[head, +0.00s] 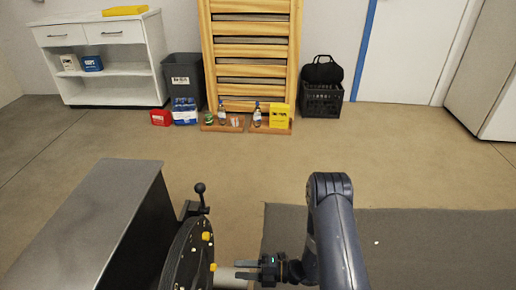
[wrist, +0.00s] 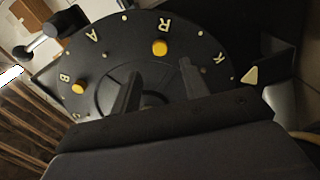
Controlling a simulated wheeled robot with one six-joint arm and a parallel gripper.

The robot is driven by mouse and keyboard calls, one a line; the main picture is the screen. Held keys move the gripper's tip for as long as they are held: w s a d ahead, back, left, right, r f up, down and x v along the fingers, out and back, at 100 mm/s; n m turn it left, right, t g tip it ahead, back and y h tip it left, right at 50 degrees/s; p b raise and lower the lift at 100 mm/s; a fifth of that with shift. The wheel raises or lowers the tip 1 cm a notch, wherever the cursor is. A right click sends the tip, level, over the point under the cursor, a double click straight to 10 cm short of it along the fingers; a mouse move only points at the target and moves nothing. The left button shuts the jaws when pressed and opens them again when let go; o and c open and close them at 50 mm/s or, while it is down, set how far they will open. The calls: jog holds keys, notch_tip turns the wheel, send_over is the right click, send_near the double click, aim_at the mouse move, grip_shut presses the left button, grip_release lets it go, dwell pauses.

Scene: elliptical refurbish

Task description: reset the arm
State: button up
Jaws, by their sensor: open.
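My arm (head: 335,225) rises at the lower middle of the head view and bends down toward the left. My gripper (head: 240,269) points left, with its two fingers apart and nothing seen between them. In the wrist view my gripper (wrist: 160,85) is open in front of a dark round panel (wrist: 125,50). The panel carries pale letters and yellow knobs (wrist: 160,47). The fingers overlap the panel's lower middle in that view; I cannot tell whether they touch it. The same panel also shows edge-on in the head view (head: 185,258).
A black lever with a ball knob (head: 200,190) stands beside the panel. A grey-topped cabinet (head: 95,205) is at left. A dark mat (head: 430,240) lies at right. Shelf unit (head: 140,55), bin (head: 185,70), wooden rack (head: 250,50) and crate (head: 322,100) line the back wall. Mid-floor is clear.

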jog(key=shift+s+d+r+n+g+h+p, duration=0.1)
jog(key=shift+s+r+n+g+h+p, duration=0.15)
jog(key=shift+r+n+g+h, duration=0.5)
jog(key=shift+s+r+n+g+h+p, duration=0.1)
jog(key=shift+r+n+g+h+p, duration=0.25)
jog(key=shift+r+n+g, duration=0.8)
jog(key=shift+r+m+g, duration=0.25)
jog(key=shift+m+g, duration=0.05)
jog(key=shift+g, duration=0.1)
